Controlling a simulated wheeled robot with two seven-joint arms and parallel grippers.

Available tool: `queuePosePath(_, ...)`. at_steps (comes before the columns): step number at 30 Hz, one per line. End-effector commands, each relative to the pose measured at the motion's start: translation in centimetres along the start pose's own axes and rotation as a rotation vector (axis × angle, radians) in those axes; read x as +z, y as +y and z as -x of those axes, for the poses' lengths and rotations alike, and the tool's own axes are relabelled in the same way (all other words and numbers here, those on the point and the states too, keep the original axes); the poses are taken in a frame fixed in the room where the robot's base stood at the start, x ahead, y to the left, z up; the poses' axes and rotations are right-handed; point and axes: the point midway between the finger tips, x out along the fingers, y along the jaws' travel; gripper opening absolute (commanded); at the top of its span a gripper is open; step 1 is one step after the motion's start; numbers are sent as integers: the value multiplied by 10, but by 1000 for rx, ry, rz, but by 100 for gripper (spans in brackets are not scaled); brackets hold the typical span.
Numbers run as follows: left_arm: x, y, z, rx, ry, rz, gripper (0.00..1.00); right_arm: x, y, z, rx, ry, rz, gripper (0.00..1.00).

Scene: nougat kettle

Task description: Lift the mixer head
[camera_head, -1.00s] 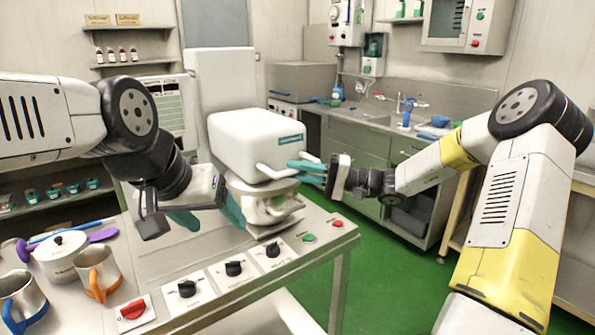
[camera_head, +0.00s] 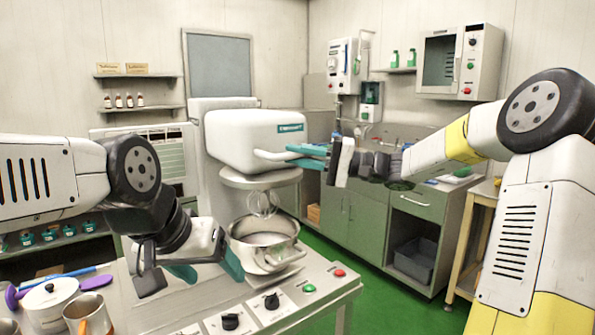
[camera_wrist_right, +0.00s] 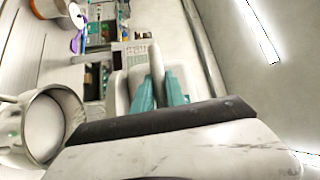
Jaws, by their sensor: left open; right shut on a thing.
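The white mixer head (camera_head: 255,135) is raised, with a gap between it and the steel bowl (camera_head: 264,243). A wire whisk (camera_head: 263,203) hangs below the head, above the bowl. My right gripper (camera_head: 292,156) is shut on the white handle (camera_head: 268,155) at the front of the head. In the right wrist view its teal fingers (camera_wrist_right: 160,92) lie either side of the handle (camera_wrist_right: 156,60), and the bowl (camera_wrist_right: 42,128) shows at left. My left gripper (camera_head: 208,270) is open and empty, one finger close to the bowl's left side; I cannot tell whether they touch.
A white lidded pot (camera_head: 48,302) and a steel mug (camera_head: 88,316) stand on the counter at lower left. Black knobs (camera_head: 271,301) and a red button (camera_head: 339,273) are along its front. The green floor (camera_head: 400,305) to the right is clear.

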Motion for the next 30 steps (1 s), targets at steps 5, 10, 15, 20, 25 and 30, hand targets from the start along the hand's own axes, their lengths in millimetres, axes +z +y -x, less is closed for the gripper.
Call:
queuePosePath(5, 0, 0, 0, 0, 0, 0, 69, 0, -1, 0, 2, -1, -2, 0)
queuePosePath(10, 0, 0, 0, 0, 0, 0, 69, 0, 0, 0, 3, 0, -3, 0)
queuePosePath(15, 0, 0, 0, 0, 0, 0, 69, 0, 0, 0, 3, 0, -3, 38)
queuePosePath(20, 0, 0, 0, 0, 0, 0, 69, 0, 0, 0, 3, 0, -3, 38)
queuePosePath(25, 0, 0, 0, 0, 0, 0, 69, 0, 0, 3, 3, 1, -2, 38)
queuePosePath(30, 0, 0, 0, 0, 0, 0, 69, -1, 0, 26, 4, 4, -2, 38)
